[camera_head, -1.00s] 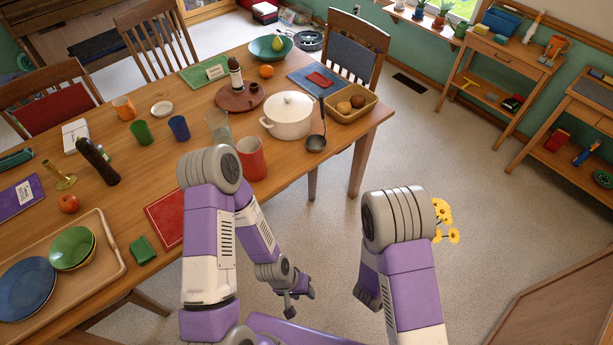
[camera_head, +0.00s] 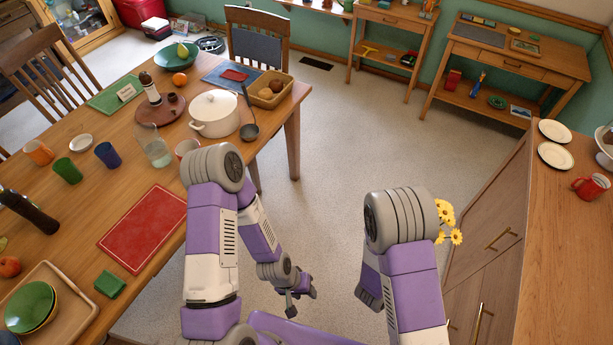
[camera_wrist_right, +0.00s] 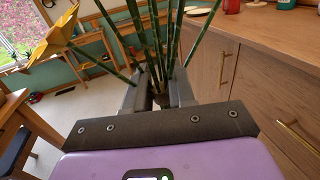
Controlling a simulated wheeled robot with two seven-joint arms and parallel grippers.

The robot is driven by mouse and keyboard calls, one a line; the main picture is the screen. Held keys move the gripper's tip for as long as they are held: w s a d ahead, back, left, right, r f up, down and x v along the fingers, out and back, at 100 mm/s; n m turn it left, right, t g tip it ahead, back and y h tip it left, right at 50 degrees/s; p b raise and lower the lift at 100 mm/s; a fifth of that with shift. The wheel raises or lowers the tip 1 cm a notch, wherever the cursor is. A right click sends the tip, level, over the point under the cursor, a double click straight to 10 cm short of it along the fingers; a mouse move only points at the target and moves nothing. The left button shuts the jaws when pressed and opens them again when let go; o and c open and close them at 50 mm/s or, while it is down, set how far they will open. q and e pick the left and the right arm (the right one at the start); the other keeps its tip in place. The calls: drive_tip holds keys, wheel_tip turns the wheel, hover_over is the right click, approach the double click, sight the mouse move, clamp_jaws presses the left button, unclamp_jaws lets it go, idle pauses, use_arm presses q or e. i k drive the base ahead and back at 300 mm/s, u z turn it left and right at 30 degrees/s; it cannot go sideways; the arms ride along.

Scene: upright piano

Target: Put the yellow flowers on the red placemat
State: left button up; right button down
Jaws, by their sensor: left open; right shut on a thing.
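The yellow flowers (camera_head: 447,222) show just to the right of my right arm in the head view. In the right wrist view my right gripper (camera_wrist_right: 160,95) is shut on their green stems (camera_wrist_right: 165,45), and one yellow bloom (camera_wrist_right: 52,38) shows at the upper left. The right gripper itself is hidden behind my arm in the head view. The red placemat (camera_head: 143,228) lies flat on the dining table, left of my left arm, and its visible top is bare. My left gripper (camera_head: 300,294) is open and empty, low over the floor beside the table.
Open floor lies between.

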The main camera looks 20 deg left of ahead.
sight(147, 224)
drive_tip(key=k, duration=0.3)
drive_tip(key=u, duration=1.9)
drive_tip(key=i, duration=0.15)
drive_tip(key=u, duration=0.1)
